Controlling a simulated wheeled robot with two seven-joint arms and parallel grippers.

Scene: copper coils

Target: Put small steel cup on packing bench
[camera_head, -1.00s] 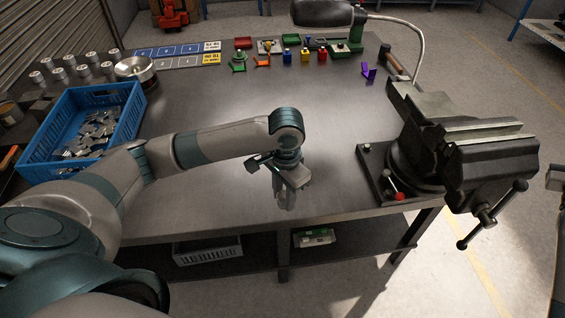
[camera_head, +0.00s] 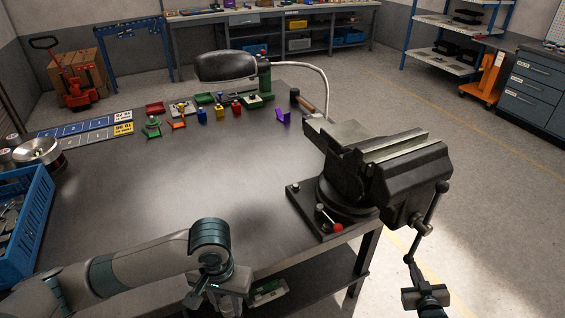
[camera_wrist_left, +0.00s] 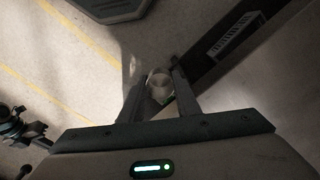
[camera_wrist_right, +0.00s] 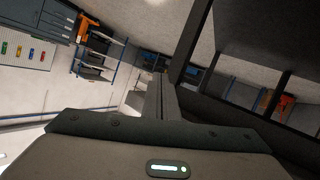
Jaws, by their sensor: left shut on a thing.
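My left gripper (camera_head: 230,303) is low in the head view, by the near edge of the dark workbench (camera_head: 190,175). In the left wrist view its fingers (camera_wrist_left: 158,92) are shut on a small steel cup (camera_wrist_left: 159,80), a pale round shape between the tips. The cup is not clear in the head view. My right gripper (camera_head: 425,297) is at the lower right, past the vise; in the right wrist view its fingers (camera_wrist_right: 160,98) look together and empty. A long bench (camera_head: 270,17) stands at the back wall; I cannot tell if it is the packing bench.
A large vise (camera_head: 375,165) sits on the workbench's right corner. A blue crate (camera_head: 37,215) and a steel bowl (camera_head: 38,152) are at left. Small coloured parts and a lamp (camera_head: 226,66) line the far edge. Open floor (camera_head: 440,150) lies to the right.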

